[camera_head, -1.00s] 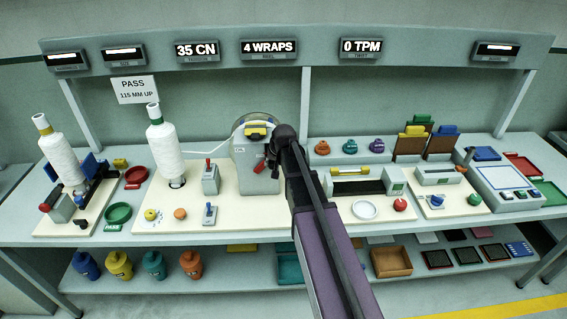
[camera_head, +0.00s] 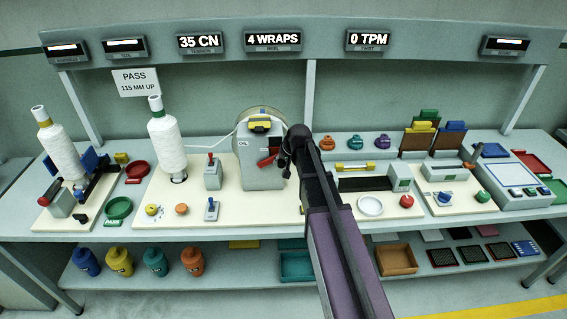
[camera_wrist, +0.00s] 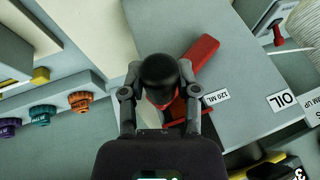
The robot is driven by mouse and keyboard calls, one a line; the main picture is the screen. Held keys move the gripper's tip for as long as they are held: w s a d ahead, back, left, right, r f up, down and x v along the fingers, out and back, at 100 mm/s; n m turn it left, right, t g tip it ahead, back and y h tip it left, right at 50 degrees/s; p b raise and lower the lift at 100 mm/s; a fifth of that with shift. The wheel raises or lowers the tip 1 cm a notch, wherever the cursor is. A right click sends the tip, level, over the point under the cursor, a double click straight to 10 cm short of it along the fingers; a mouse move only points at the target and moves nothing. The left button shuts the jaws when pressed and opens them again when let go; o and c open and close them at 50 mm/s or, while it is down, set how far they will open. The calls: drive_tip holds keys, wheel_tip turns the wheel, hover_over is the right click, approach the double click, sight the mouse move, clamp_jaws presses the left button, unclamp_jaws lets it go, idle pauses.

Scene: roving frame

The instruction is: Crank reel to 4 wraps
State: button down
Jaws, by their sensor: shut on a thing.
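The reel (camera_head: 262,172) is a grey upright box with a yellow-topped part and a pale ring above it, near the middle of the table. Its red crank arm (camera_head: 266,160) also shows in the wrist view (camera_wrist: 197,62). My gripper (camera_wrist: 159,90) is shut on the black crank knob (camera_wrist: 158,72), one finger on each side. In the head view my gripper (camera_head: 289,150) is just right of the reel, and my arm hides its fingers. A white thread runs from a yarn cone (camera_head: 168,150) to the reel. The reel display (camera_head: 272,41) reads 4 WRAPS.
A red-handled lever (camera_head: 213,174) stands left of the reel. Right of my arm are a yellow-rod fixture (camera_head: 354,167), a white dish (camera_head: 370,206) and a red knob (camera_head: 406,201). My arm crosses above the table's front edge.

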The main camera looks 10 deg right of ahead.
drive_tip(key=shift+s, duration=0.1)
drive_tip(key=shift+c, duration=1.7)
unclamp_jaws()
drive_tip(key=s+a+f+n+g+h+b, duration=0.1)
drive_tip(key=s+f+g, duration=0.1)
drive_tip(key=s, duration=1)
drive_tip(key=s+a+f+n+g+h+b, duration=0.1)
drive_tip(key=s+a+f+n+g, duration=0.1)
drive_tip(key=s, duration=1)
drive_tip(key=shift+s+a+f+g, duration=0.25)
drive_tip(key=shift+s+g, duration=0.15)
drive_tip(key=shift+g, duration=0.1)
